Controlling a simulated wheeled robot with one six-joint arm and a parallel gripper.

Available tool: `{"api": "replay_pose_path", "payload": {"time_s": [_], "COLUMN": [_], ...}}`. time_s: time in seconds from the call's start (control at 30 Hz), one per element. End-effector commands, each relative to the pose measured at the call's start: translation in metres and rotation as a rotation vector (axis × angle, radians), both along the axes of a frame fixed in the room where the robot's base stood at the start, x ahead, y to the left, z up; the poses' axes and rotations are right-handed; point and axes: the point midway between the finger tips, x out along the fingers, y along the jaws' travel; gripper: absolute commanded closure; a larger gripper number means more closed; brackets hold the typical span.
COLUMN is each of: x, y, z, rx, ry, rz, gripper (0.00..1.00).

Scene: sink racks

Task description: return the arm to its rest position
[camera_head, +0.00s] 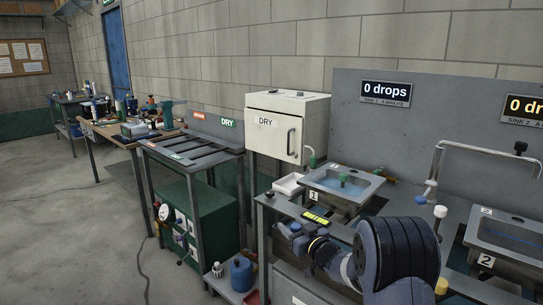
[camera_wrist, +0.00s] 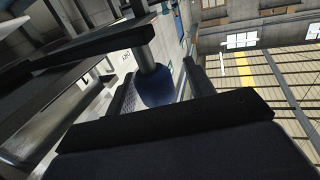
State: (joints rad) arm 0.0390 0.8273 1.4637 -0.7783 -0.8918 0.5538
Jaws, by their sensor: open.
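My arm (camera_head: 400,252) shows at the lower right of the head view, folded low in front of the sink bench. In the wrist view my gripper (camera_wrist: 170,62) shows as dark fingers standing apart, with a wide dark palm below. I see nothing held between them. A grey post with a rounded blue end (camera_wrist: 155,88) shows beyond the gap; I cannot tell what it is. The wrist view is strongly tilted, with ceiling beams and windows on its right. In the head view the fingers cannot be made out clearly.
Sink 1 (camera_head: 341,200) and sink 2 (camera_head: 510,262) sit on the bench close behind my arm, with taps rising. A white DRY cabinet (camera_head: 287,128) and a dark drying rack (camera_head: 190,150) stand to the left. The floor (camera_head: 65,230) at the left is clear.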

Motion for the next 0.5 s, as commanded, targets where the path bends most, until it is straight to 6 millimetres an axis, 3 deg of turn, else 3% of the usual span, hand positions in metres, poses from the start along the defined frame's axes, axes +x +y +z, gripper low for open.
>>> {"api": "replay_pose_path", "payload": {"time_s": [0.5], "x": [-0.077], "y": [-0.054], "z": [-0.001], "rx": [0.0], "ry": [0.004], "rz": [0.037], "gripper": [0.49]}}
